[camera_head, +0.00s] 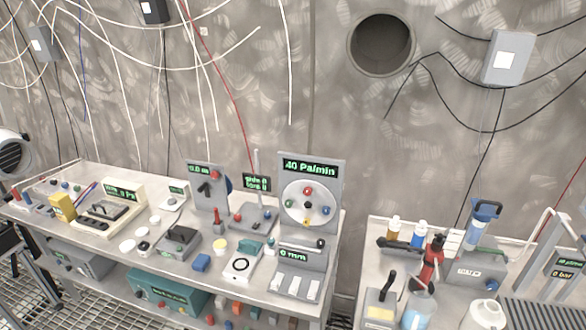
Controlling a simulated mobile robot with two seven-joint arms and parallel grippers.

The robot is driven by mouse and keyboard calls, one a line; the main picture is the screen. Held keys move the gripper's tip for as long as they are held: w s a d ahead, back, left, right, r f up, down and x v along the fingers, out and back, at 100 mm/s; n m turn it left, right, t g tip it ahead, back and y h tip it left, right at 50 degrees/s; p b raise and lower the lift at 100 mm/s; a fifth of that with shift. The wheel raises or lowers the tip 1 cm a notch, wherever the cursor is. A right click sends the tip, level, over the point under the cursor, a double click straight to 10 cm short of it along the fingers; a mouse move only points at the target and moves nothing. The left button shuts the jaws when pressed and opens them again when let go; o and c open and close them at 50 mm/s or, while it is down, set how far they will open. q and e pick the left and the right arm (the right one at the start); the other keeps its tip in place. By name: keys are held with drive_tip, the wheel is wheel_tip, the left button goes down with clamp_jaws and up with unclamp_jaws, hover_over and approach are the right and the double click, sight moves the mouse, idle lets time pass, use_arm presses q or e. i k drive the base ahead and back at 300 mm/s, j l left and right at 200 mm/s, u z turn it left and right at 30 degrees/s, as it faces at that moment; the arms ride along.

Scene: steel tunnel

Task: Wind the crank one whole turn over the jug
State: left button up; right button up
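On the right bench, an upright red device with a black arm (431,262) reaching left stands just behind a clear, bluish vessel (421,307). It may be the crank, but I cannot tell. The clear vessel may be the jug; its lower part is cut off by the bottom edge. A white rounded container (487,316) stands to its right, also partly cut off. A blue-topped fitting (486,211) rises behind a grey box with a white label (469,271). Neither of my grippers can be made out in the head view.
The left bench (215,283) is crowded with small instruments, including a panel with a round dial and coloured knobs (307,203). A gap separates the two benches. Small bottles (393,230) stand at the right bench's back. Cables hang on the wall; a grey ribbed unit (548,312) sits far right.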

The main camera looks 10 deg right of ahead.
sight(393, 273)
drive_tip(key=z, duration=1.15)
